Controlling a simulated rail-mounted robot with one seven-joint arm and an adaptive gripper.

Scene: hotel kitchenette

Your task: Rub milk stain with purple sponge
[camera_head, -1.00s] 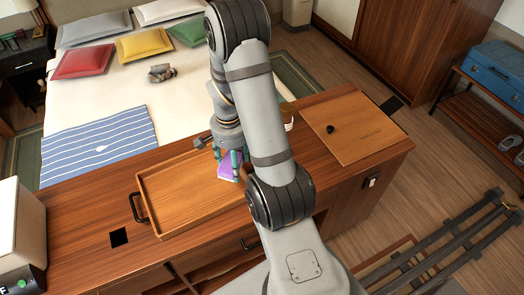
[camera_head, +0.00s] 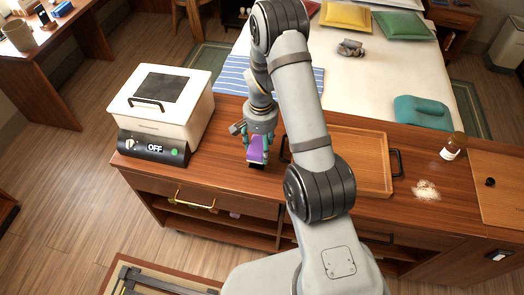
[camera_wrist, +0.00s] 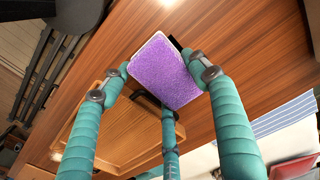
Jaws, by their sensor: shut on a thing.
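My gripper (camera_head: 258,148) is shut on the purple sponge (camera_head: 255,154) and holds it over the wooden counter, left of the tray. In the wrist view the sponge (camera_wrist: 165,72) has a rough purple face and a pale edge, with the teal fingers around it. A pale, speckled patch (camera_head: 426,191) lies on the counter right of the tray, apart from the sponge. I cannot tell for sure that it is the milk stain. How high the sponge is above the counter is unclear.
The wooden tray (camera_head: 375,180) with dark handles lies partly behind my arm. A white appliance (camera_head: 167,100) marked OFF stands at the left. A brown bottle (camera_head: 453,147) stands by the pale patch. A wooden board (camera_head: 505,205) with a dark knob lies at the right.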

